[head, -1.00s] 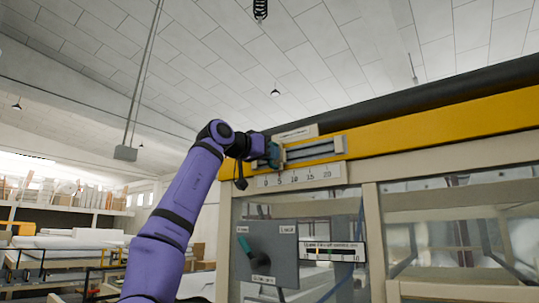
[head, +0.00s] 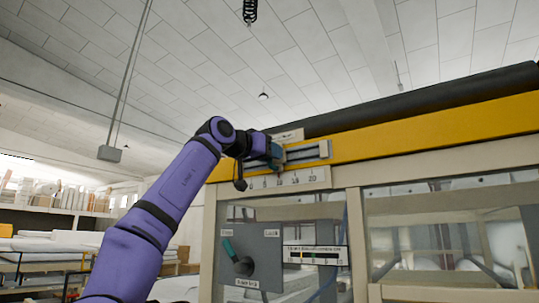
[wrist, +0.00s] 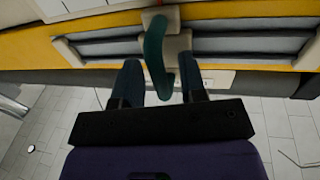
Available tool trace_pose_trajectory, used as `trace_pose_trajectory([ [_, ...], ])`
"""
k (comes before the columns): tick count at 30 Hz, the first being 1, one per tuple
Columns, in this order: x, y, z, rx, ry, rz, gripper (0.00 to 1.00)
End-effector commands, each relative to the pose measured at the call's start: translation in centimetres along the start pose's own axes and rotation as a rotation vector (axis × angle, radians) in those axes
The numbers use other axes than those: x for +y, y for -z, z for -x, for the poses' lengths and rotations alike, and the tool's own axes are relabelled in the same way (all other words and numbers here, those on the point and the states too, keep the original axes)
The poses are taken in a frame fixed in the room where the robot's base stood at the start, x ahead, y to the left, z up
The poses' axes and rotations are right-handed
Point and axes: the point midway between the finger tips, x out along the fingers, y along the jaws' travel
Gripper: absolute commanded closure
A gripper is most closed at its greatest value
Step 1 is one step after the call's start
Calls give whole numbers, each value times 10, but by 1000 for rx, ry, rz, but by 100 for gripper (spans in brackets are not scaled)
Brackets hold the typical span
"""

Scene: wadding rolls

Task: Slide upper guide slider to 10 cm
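The upper guide slider's teal handle (wrist: 156,55) stands in front of a beige block (wrist: 178,46) on the grey rail in the wrist view. My gripper (wrist: 161,82) has one finger on each side of the handle, with small gaps visible, so it looks open around it. In the head view my gripper (head: 274,153) is at the left part of the upper guide rail (head: 306,153) and largely hides the slider. The scale (head: 288,181) below reads 0 to 20; the gripper stands roughly above the stretch between 5 and 10. The exact slider reading is hidden.
A yellow beam (head: 420,133) carries the rail, with a black roller (head: 420,103) above it. Below is a grey panel (head: 262,262) with a teal lever (head: 233,252) and a small gauge strip (head: 315,256). Beige framing and glazed panels continue to the right.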

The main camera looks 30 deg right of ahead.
Motion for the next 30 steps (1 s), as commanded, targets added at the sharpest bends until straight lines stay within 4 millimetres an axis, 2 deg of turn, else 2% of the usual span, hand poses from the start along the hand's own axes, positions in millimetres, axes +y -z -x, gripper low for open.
trace_pose_trajectory([
  [4,0,0,2,-1,1,0,62],
  [8,-1,0,15,0,3,0,62],
  [21,-1,0,92,0,3,1,62],
  [25,0,0,103,0,1,1,62],
  [30,0,0,109,0,1,0,62],
])
